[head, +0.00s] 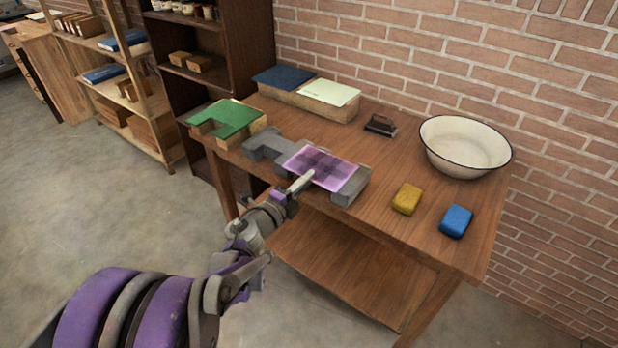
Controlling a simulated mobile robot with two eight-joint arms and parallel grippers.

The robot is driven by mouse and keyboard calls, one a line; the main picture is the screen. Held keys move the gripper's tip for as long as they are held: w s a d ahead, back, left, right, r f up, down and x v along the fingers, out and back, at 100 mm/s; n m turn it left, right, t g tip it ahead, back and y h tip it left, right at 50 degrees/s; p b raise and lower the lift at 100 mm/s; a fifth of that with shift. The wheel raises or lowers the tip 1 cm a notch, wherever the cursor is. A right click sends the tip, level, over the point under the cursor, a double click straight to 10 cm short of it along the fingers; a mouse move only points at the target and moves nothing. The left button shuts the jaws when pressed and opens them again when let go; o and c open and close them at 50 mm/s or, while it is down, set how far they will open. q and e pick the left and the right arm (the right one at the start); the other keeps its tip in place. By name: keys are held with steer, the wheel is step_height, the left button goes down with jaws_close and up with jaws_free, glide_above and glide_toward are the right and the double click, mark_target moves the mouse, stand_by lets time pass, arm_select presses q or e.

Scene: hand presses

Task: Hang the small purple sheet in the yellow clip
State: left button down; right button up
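A small translucent purple sheet (322,165) lies flat across a grey block-like stand (352,187) near the table's front edge. My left gripper (303,181) reaches up from the lower left, its fingertips at the sheet's front left edge. They overlap the edge in the picture; I cannot tell whether they grip it. I see no clearly recognisable yellow clip. A yellow block (407,199) lies on the table to the right of the stand. My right gripper is out of view.
On the wooden table (440,245) are a blue block (456,221), a white basin (466,147), a dark small device (380,125), a green sheet (229,117) on a stand, and dark blue (283,77) and pale green (329,92) sheets at the back. Shelves stand left; a brick wall is behind.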

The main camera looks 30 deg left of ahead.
arm_select(q)
steer(key=s+a, duration=0.1)
steer(key=s, duration=1.4)
stand_by(0.4)
